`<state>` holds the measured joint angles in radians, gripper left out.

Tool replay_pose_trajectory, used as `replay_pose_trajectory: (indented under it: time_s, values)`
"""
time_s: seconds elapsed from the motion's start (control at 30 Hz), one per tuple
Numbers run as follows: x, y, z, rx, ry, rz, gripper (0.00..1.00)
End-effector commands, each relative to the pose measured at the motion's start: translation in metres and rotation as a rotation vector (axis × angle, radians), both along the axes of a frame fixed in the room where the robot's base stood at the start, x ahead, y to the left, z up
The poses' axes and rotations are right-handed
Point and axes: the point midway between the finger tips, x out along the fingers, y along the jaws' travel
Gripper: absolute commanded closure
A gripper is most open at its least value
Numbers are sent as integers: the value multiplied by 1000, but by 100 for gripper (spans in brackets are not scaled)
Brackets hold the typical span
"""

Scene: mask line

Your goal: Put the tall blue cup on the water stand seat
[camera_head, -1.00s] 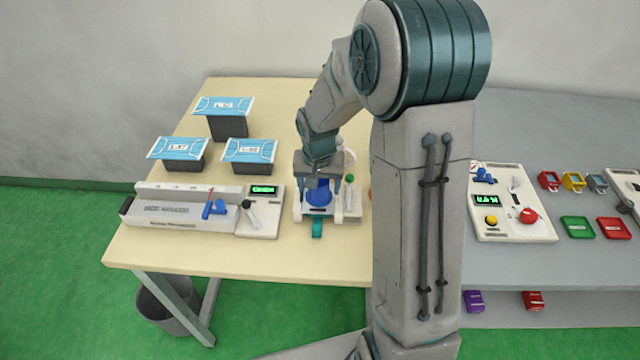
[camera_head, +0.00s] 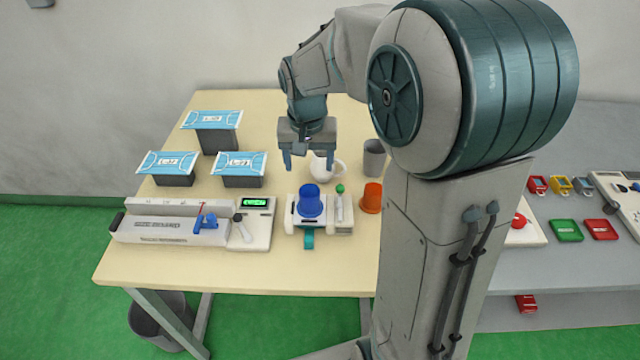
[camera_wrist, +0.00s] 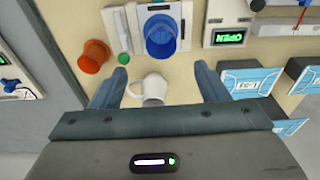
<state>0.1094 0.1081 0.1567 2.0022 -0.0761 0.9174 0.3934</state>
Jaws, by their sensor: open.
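The blue cup (camera_head: 311,201) stands on the seat of the white water stand (camera_head: 345,226), at the middle front of the beige table. In the wrist view the blue cup (camera_wrist: 161,37) shows at the top, on the stand (camera_wrist: 185,12). My gripper (camera_head: 309,168) is open and empty, above the table behind the stand and apart from the cup. In the wrist view my gripper's fingers (camera_wrist: 162,88) are spread, with a white mug (camera_wrist: 150,88) on the table below between them.
An orange cup (camera_head: 371,196) stands right of the stand, and a grey cup (camera_head: 374,158) behind it. Left are a white device with a green display (camera_head: 256,202) and several blue masks on dark blocks (camera_head: 240,164). A grey table (camera_head: 570,270) with coloured items is at the right.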

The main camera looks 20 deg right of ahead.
Motion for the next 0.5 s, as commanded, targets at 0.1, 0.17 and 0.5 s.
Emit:
replay_pose_trajectory:
  time_s: [0.1, 0.17, 0.5]
  values:
    - [-20, -1, 11, -9, -16, 30, 32]
    - [-35, -1, 17, -15, -28, 54, 32]
    - [-133, -4, 33, -29, -95, 207, 32]
